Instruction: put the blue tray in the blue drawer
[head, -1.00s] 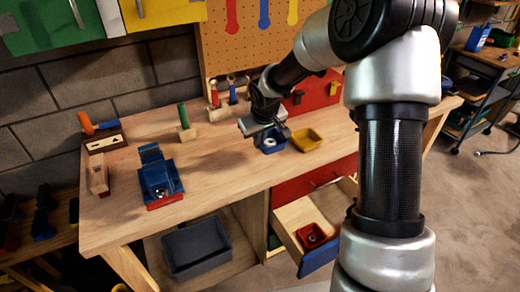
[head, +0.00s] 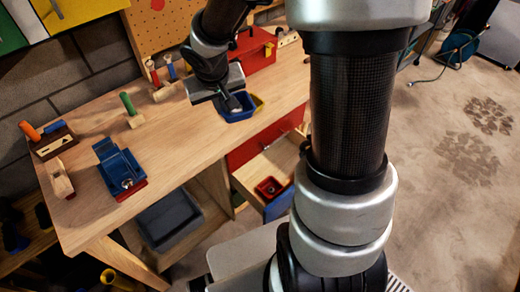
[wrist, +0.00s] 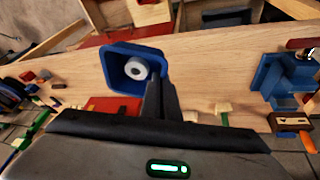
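The blue tray (head: 236,115) is at the right part of the workbench, with a round grey-white item inside it that shows clearly in the wrist view. My gripper (head: 229,100) is over the tray; in the wrist view its dark fingers (wrist: 157,95) are close together on the tray's near wall (wrist: 122,88), so it looks shut on that wall. Whether the tray is clear of the benchtop is hard to tell. The blue drawer (head: 280,205) stands open below the bench, with a small red tray (head: 269,187) in it. My arm hides part of the drawer.
A red toolbox (head: 256,50) stands behind. A blue vise (head: 118,168), a green-handled tool (head: 128,104) and a wooden block (head: 60,179) are to the left. A dark bin (head: 168,220) sits below the bench.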

